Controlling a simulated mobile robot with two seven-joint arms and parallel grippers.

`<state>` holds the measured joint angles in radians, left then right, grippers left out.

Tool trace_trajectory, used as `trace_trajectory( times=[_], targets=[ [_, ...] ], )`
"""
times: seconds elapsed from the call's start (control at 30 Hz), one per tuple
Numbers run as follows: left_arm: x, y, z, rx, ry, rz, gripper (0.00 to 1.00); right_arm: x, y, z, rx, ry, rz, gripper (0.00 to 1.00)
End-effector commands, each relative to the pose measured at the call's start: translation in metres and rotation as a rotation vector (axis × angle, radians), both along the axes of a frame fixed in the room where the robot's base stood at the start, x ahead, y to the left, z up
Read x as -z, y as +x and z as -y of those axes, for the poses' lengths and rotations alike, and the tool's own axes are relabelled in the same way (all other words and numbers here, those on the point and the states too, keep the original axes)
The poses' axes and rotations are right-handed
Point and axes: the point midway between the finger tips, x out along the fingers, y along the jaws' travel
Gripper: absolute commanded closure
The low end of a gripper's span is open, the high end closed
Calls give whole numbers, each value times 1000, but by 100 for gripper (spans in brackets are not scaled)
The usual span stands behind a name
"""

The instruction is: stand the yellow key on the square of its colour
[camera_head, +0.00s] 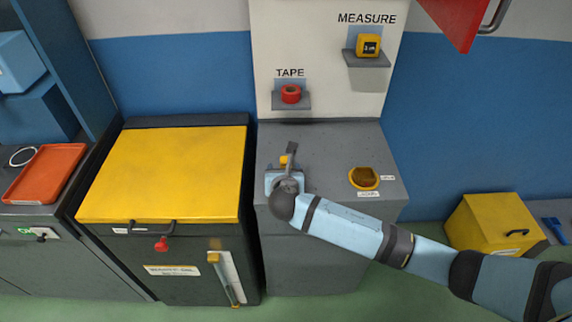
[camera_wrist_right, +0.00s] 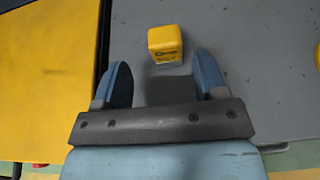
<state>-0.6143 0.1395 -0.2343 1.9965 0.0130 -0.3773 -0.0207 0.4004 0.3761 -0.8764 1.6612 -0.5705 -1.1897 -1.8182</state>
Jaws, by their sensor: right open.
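A small yellow block with dark print (camera_wrist_right: 165,43) rests on the grey cabinet top (camera_wrist_right: 245,90). In the head view a small yellow patch (camera_head: 284,160) shows at the same place, mostly small and unclear. My right gripper (camera_head: 284,174) is over the left part of that top. In the wrist view its two blue fingers (camera_wrist_right: 162,76) are apart with nothing between them, and the block lies just beyond their tips. My left gripper is not in view.
A yellow-rimmed round recess (camera_head: 364,179) is at the right of the grey top. Wall shelves hold a red tape roll (camera_head: 291,93) and a yellow measure (camera_head: 368,46). A yellow-lidded chest (camera_head: 170,172) stands left, a red tray (camera_head: 45,172) farther left, a yellow box (camera_head: 492,226) right.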

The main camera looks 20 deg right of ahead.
Motion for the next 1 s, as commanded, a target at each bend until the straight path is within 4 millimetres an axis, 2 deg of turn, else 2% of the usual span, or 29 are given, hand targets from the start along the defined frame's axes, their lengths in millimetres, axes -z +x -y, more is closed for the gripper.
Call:
trace_trajectory(
  times=[0.3, 0.6, 0.67, 0.83, 0.9, 1.0],
  targets=[
    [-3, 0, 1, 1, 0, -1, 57, 14, 37, 18, 1, 0, 0, 34],
    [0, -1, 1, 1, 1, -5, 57, 17, 42, 19, -1, 0, 0, 34],
    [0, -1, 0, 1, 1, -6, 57, 16, 42, 19, -1, 0, 0, 46],
    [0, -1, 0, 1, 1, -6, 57, 16, 42, 19, 0, 0, 0, 85],
    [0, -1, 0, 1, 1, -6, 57, 16, 42, 19, -1, 0, 1, 91],
    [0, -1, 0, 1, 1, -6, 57, 16, 42, 19, 0, 0, 0, 91]
  ],
)
